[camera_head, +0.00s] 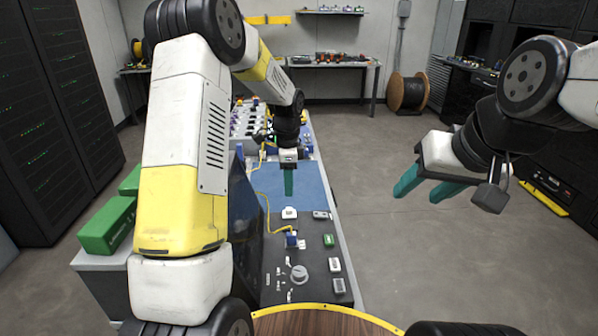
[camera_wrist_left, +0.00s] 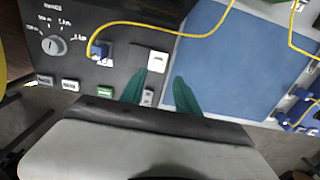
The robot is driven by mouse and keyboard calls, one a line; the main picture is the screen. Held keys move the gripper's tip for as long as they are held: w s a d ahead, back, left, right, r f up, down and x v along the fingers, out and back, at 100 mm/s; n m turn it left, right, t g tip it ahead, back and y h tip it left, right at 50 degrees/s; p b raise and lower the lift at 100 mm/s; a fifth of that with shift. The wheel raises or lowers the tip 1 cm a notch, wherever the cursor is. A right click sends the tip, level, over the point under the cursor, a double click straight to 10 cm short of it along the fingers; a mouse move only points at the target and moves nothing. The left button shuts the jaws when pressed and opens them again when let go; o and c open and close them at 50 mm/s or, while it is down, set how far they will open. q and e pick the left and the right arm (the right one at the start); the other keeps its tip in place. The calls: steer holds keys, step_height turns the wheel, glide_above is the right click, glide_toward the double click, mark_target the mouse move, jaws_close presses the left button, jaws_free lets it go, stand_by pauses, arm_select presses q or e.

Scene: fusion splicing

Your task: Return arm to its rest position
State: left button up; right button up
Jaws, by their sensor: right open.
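My left arm reaches over the workbench, and its gripper (camera_head: 288,182) points down above the blue mat (camera_head: 318,188). In the left wrist view its two green fingers (camera_wrist_left: 162,92) stand apart with nothing held between them. They are over the border between the black control panel (camera_wrist_left: 120,62) and the blue mat. My right gripper (camera_head: 425,188) is open and empty, held out over bare floor to the right of the bench. Its green fingers point left and slightly down.
A yellow cable (camera_head: 268,210) runs across the bench to a blue connector (camera_head: 291,239) on the panel. The panel carries a round knob (camera_head: 299,274) and several buttons. Green boxes (camera_head: 107,225) stand left.

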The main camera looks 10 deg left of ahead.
arm_select(q)
steer(key=s+a+r+n+t+h, duration=0.15)
steer(key=s+r+n+t, duration=0.25)
steer(key=s+r+n, duration=1.05)
steer(key=s+r+t, duration=0.2)
steer(key=s+r, duration=0.3)
steer(key=s, duration=0.9)
steer(key=shift+r+h, duration=0.15)
steer(key=shift+h, duration=0.2)
steer(key=shift+d+n, duration=0.1)
steer(key=shift+n, duration=0.15)
